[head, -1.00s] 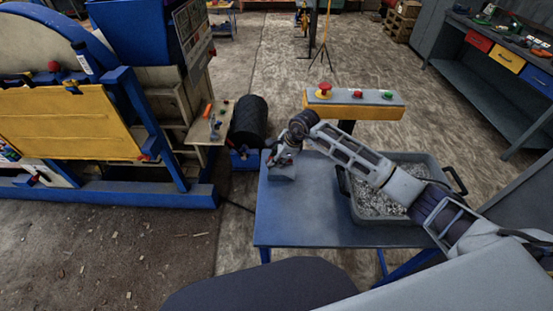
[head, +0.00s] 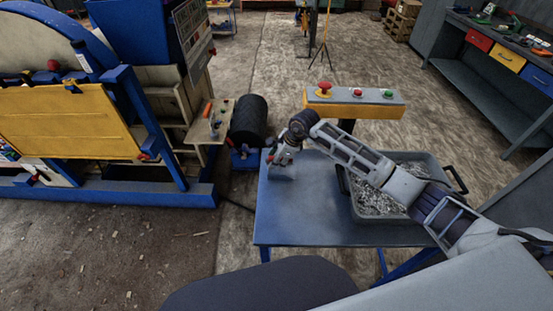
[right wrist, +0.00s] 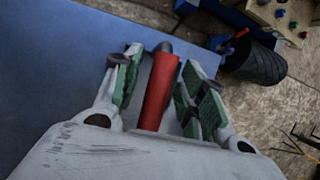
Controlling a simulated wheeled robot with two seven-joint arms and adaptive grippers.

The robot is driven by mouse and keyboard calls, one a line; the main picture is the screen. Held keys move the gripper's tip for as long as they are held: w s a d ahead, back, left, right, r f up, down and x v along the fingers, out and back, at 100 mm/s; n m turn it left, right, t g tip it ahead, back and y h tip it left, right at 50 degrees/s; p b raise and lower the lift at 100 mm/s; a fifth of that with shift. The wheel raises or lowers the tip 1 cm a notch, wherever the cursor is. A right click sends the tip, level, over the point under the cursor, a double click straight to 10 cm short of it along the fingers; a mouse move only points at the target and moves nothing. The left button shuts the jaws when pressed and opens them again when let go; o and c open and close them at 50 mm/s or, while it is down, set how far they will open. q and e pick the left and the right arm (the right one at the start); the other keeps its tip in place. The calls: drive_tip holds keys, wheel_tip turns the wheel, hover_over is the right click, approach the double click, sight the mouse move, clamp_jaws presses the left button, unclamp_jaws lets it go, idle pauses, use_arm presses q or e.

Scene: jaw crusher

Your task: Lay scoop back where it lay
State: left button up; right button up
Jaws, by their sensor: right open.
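The scoop shows in the right wrist view as a red handle (right wrist: 161,90) with a dark end, between the green-padded fingers of my right gripper (right wrist: 163,88). The fingers are open, with a gap on each side of the handle. The wrist body hides the rest of the scoop in that view. In the head view my right gripper (head: 279,161) is low over the left back part of the blue table (head: 296,222), and the scoop's grey part (head: 282,173) shows just below it, seemingly on the table top. My left gripper is not in view.
A grey tray of crushed stone (head: 375,202) stands on the table's right side, under my right arm. A yellow button box (head: 353,112) stands behind the table. The blue crusher (head: 165,130) is at left. The table's front is clear.

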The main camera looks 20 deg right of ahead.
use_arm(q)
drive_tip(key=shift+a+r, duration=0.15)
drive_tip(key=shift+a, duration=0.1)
use_arm(e)
drive_tip(key=shift+r, duration=0.1)
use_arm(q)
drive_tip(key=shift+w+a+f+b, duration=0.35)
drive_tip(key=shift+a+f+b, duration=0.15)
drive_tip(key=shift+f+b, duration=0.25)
use_arm(e)
drive_tip(key=v, duration=1.2)
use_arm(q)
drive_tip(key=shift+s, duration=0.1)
